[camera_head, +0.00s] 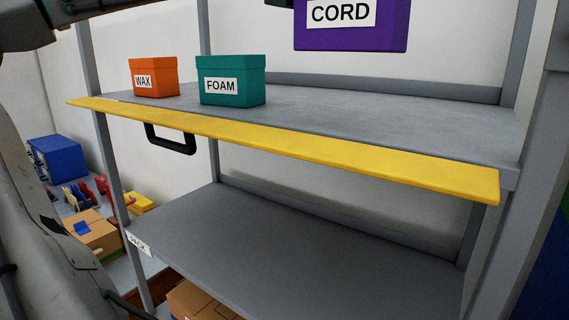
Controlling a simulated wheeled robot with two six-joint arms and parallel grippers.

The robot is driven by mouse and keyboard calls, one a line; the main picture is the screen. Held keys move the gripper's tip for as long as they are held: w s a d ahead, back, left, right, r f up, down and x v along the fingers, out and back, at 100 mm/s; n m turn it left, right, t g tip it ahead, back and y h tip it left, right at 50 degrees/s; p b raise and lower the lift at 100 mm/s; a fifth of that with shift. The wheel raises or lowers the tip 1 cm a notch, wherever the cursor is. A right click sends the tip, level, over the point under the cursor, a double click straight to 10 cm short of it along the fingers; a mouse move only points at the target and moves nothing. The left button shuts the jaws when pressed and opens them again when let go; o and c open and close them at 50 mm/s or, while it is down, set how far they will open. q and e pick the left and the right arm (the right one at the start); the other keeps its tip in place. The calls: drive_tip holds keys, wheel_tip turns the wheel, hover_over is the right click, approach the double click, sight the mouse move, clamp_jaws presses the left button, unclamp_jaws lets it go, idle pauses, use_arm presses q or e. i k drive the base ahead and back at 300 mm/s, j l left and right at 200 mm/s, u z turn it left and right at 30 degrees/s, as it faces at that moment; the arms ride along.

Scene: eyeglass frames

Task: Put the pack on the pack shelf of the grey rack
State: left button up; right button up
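The grey rack (90,60) fills the view. Its lower shelf (300,255) is bare and has a small white label (139,245) at its left corner that seems to read PACK. No item is labelled as the pack. A purple box (365,35) marked CORD, cut off by the top edge, hangs above the upper shelf (400,125) with its underside clear of it. A small dark part beside its upper left may belong to my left gripper, but its fingers cannot be made out. My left arm shows at the left edge. My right gripper is out of view.
An orange WAX box (153,80) and a teal FOAM box (230,84) stand on the upper shelf's left. A yellow strip (300,145) edges that shelf, with a black handle (170,140) below. Cartons (195,300) lie underneath. A blue bin (60,158) stands at left.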

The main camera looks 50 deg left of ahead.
sight(203, 239)
drive_tip(key=k, duration=1)
